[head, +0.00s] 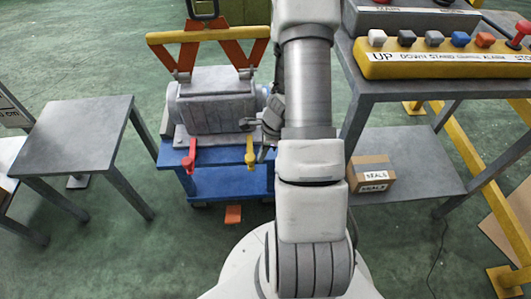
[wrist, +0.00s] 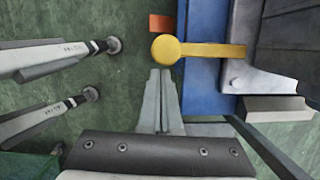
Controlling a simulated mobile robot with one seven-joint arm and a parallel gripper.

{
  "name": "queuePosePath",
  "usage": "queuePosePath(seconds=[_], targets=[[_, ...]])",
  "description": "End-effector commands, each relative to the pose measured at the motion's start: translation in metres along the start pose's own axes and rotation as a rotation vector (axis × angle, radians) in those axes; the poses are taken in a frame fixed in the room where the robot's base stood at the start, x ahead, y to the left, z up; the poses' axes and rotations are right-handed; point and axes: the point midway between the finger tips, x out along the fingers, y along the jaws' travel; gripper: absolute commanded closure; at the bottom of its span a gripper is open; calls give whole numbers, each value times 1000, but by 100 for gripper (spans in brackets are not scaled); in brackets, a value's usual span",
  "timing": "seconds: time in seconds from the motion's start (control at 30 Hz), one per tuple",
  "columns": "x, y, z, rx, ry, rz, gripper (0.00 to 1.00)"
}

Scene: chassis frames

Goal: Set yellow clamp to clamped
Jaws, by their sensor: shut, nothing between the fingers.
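The yellow clamp (head: 250,152) is on the right part of the blue cart's front edge in the head view, just left of my arm. In the wrist view, the yellow clamp (wrist: 212,50) lies sideways across the edge of the blue surface, with its round end overhanging to the left. My gripper (wrist: 160,72) is shut and empty. Its fingertips are just below the round end in that picture; I cannot tell if they touch. In the head view my arm partly hides the gripper. A red clamp (head: 190,155) is on the same cart edge, further left.
The blue cart (head: 222,183) carries a grey machine block (head: 215,105) under an orange and yellow frame (head: 205,34). A grey table (head: 75,130) stands left. A bench with a yellow button panel (head: 440,65) and a SEALS box (head: 372,173) stands right.

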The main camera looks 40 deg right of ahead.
Motion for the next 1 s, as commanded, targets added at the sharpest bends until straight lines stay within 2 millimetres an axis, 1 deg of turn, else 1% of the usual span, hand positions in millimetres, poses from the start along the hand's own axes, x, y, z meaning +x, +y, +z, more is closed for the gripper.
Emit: queuePosePath(seconds=[0.23,0.73,0.87,1.0], targets=[[1,2,4,-2,0,0,100],[0,2,4,-3,0,1,100],[-6,1,4,-3,0,0,100],[-18,0,5,-5,-1,1,100]])
